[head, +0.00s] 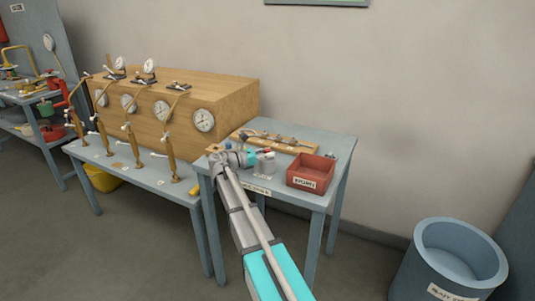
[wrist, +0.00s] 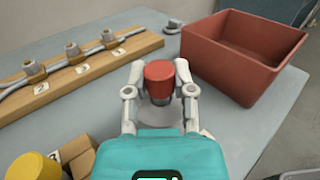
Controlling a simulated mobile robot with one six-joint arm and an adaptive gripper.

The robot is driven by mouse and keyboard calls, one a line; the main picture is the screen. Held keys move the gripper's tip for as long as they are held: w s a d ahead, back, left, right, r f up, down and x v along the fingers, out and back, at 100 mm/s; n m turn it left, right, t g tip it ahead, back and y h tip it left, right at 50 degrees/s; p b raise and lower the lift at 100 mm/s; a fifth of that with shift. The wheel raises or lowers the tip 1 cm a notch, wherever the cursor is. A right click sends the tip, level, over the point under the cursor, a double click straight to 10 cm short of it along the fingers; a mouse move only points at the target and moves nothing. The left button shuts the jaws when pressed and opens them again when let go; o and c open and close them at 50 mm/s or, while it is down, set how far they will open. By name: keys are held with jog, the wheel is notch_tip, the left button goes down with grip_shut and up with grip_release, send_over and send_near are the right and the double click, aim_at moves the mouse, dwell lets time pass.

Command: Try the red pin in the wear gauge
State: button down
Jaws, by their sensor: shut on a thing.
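The red pin (wrist: 160,72) is upright between the two fingers of my gripper (wrist: 160,85) in the wrist view, with a grey lower part under its red head. In the head view its red top shows small at my gripper (head: 260,155). Directly below it is a pale grey round block (wrist: 178,112), likely the wear gauge; it also shows in the head view (head: 267,167). My gripper is shut on the red pin. The fingers and pin hide the top of the block, so I cannot tell whether the pin's lower end is inside it or above it.
A red open bin (wrist: 240,57) stands close on the right. A wooden board (wrist: 95,67) with metal fittings and number labels lies behind on the left. A yellow-topped piece (wrist: 33,167) is at the near left. A small grey part (wrist: 173,27) lies behind the pin.

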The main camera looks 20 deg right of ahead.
jog(key=shift+r, duration=0.15)
jog(key=shift+r+p, duration=3.7)
jog(key=shift+p, duration=0.2)
